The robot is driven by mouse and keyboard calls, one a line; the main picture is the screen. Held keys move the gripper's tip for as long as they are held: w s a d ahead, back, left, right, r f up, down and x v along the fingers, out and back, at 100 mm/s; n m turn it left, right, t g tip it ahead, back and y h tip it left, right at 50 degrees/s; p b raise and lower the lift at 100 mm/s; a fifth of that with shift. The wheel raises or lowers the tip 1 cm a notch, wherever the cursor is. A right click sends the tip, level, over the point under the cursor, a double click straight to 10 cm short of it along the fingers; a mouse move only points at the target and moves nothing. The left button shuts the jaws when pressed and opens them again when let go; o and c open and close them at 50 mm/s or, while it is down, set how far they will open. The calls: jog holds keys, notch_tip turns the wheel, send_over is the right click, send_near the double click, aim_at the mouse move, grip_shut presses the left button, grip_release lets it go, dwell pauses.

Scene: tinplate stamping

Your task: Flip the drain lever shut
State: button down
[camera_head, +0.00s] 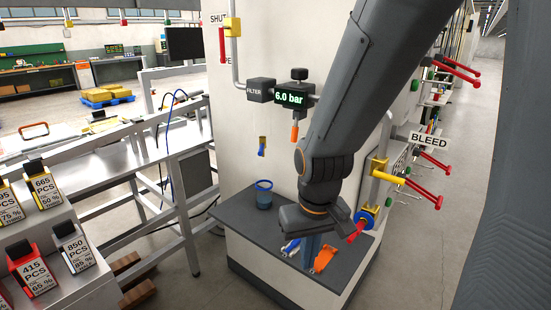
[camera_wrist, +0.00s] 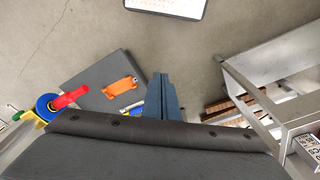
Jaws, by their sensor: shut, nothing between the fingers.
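No label reading "drain" is legible. A small yellow piece with a blue edge (camera_head: 262,146) hangs below the FILTER box (camera_head: 260,90), above a blue cup (camera_head: 264,194); I cannot tell whether it is the drain lever. A red lever with a blue ring (camera_head: 357,230) is at the lower right of the cabinet, by yellow pipe fittings; it also shows at left in the wrist view (camera_wrist: 68,98). My gripper (camera_head: 312,250) points down over the dark shelf, left of the red lever and apart from it. Its fingers (camera_wrist: 160,92) are together and empty.
The dark shelf (camera_head: 236,208) holds an orange tool (camera_head: 325,259) and a blue-handled tool (camera_head: 290,247). An orange lever (camera_head: 295,131) hangs under the 6.0 bar gauge (camera_head: 290,98). A BLEED sign (camera_head: 428,140) and red levers stand right. A metal frame table (camera_head: 180,140) stands left.

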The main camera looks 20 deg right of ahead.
jog(key=w+f+m+t+b, duration=0.25)
jog(key=w+m+t, duration=0.7)
jog(key=w, duration=0.95)
jog(key=w+d+r+m+t+h+b, duration=0.1)
jog(key=w+r+m+t, duration=0.4)
jog(key=m, duration=0.9)
jog(key=shift+w+d+r+t+h+b, duration=0.15)
jog(key=shift+d+r+t+h+b, duration=0.2)
jog(key=shift+d+r+t, duration=0.95)
jog(key=shift+w+a+f+t, duration=0.1)
jog(key=shift+a+f+t, duration=0.1)
jog(key=shift+a+t, duration=0.2)
